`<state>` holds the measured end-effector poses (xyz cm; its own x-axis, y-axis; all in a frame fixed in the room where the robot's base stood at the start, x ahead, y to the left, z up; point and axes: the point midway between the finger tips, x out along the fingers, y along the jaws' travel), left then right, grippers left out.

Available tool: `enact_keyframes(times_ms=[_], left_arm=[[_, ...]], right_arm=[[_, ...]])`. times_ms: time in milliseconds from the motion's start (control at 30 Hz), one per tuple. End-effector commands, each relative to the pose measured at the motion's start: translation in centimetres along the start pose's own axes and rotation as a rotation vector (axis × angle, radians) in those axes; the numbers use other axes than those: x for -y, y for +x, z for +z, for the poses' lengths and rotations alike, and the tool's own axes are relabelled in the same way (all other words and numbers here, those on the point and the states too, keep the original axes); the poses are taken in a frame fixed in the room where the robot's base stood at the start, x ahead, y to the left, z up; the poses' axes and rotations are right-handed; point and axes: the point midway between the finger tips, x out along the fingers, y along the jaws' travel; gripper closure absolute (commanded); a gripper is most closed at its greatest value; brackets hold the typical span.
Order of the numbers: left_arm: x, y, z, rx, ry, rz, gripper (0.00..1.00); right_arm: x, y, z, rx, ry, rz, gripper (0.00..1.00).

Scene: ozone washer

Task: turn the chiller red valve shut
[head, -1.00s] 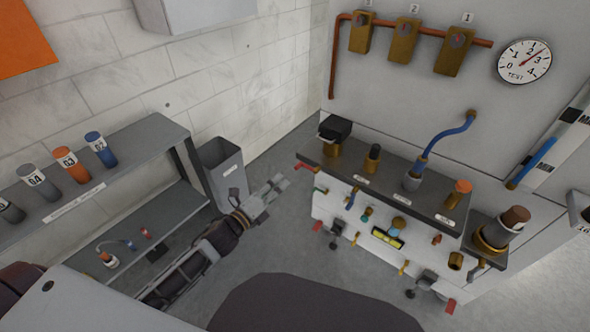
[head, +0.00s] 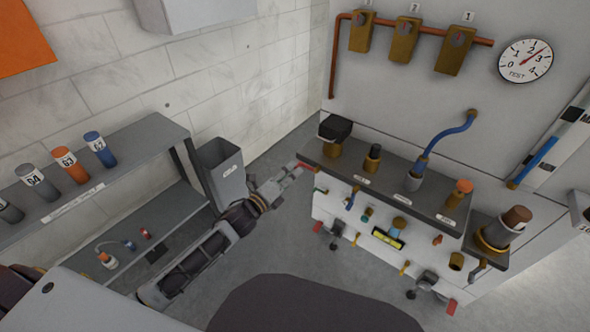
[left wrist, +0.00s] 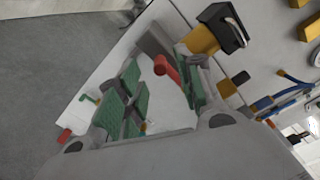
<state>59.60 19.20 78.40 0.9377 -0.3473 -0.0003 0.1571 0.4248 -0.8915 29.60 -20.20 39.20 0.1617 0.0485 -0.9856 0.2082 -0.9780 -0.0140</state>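A red valve handle (head: 302,165) sticks out at the left end of the dark-topped bench. My left gripper (head: 292,173) is right at it in the head view. In the left wrist view the red handle (left wrist: 166,69) lies between the two green-padded fingers of my left gripper (left wrist: 160,82). The fingers are apart, with a visible gap around the handle; whether one touches it I cannot tell. No readable label shows that this is the chiller valve. My right gripper is not in view.
The bench (head: 390,188) carries several fittings on top and more along its front, including a lower red handle (head: 318,227). A grey bin (head: 224,172) stands behind my left forearm. A shelf (head: 140,157) with numbered cylinders is at left. The floor before the bench is clear.

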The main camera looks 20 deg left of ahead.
Motion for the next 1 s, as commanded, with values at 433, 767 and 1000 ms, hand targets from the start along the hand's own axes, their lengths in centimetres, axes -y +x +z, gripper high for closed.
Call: enact_keyframes(times_ms=[433, 767, 1000], left_arm=[[0.0, 2.6, 0.0, 0.000, 0.000, 0.000, 0.64], [0.0, 2.8, 0.0, 0.000, 0.000, 0.000, 0.64], [0.0, 2.8, 0.0, 0.000, 0.000, 0.000, 0.83]], right_arm=[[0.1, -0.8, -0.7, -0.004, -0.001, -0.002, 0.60], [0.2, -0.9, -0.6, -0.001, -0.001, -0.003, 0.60], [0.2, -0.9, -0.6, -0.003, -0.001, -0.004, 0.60]])
